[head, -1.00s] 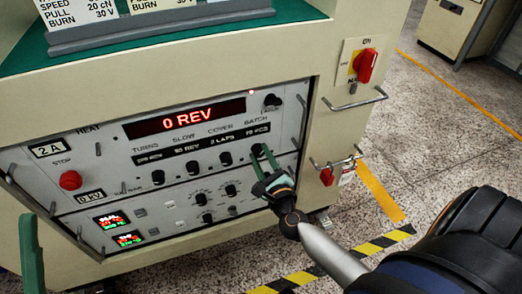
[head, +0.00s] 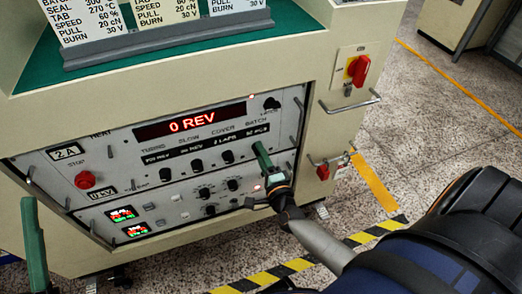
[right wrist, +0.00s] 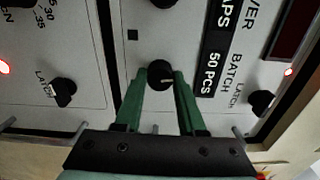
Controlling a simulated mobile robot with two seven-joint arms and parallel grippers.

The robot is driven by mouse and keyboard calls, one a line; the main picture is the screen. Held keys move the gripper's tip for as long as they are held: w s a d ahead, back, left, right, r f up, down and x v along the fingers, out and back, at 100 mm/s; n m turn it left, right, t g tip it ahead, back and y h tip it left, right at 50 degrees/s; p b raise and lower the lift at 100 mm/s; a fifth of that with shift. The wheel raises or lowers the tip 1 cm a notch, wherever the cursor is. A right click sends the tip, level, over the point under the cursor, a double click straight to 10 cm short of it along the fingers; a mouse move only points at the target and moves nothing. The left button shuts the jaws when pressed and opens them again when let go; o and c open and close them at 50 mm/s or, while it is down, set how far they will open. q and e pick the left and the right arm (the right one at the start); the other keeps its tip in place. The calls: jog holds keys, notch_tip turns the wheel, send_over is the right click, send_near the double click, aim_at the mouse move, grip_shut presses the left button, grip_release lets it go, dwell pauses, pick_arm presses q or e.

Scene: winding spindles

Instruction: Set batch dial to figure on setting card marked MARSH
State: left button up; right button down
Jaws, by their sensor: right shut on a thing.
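The batch dial (right wrist: 160,75) is a black knob with a pale pointer line. My right gripper (right wrist: 158,85) is shut on it, a green finger on each side. In the head view the right gripper (head: 262,158) hides the dial. The batch readout (right wrist: 212,72) beside it reads 50 PCS. The setting cards (head: 156,12) stand in a grey holder on the green top; their upper parts are cut off, so no MARSH name or batch figure is readable. One green finger of my left gripper (head: 33,245) shows at the left edge, away from the panel.
The panel (head: 125,165) has more black knobs beside the dial, a red stop button (head: 85,179) and a display (head: 190,120) reading 0 REV. A red switch (head: 358,69) and metal handle (head: 350,104) project at the right. Open floor lies right of the cabinet.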

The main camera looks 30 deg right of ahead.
pick_arm(q)
jog(key=shift+w+a+f+n+y, duration=0.1)
jog(key=shift+w+f+n+y, duration=0.65)
jog(key=shift+f, duration=0.25)
jog(key=shift+w+a+f+n+y, duration=0.1)
jog(key=shift+w+f+n+y, duration=0.5)
jog(key=shift+f+y, duration=0.35)
pick_arm(e)
jog(key=shift+n, duration=0.6)
jog(key=c, duration=0.5)
grip_release()
pick_arm(q)
jog(key=shift+s, duration=0.1)
pick_arm(e)
jog(key=shift+s, duration=0.1)
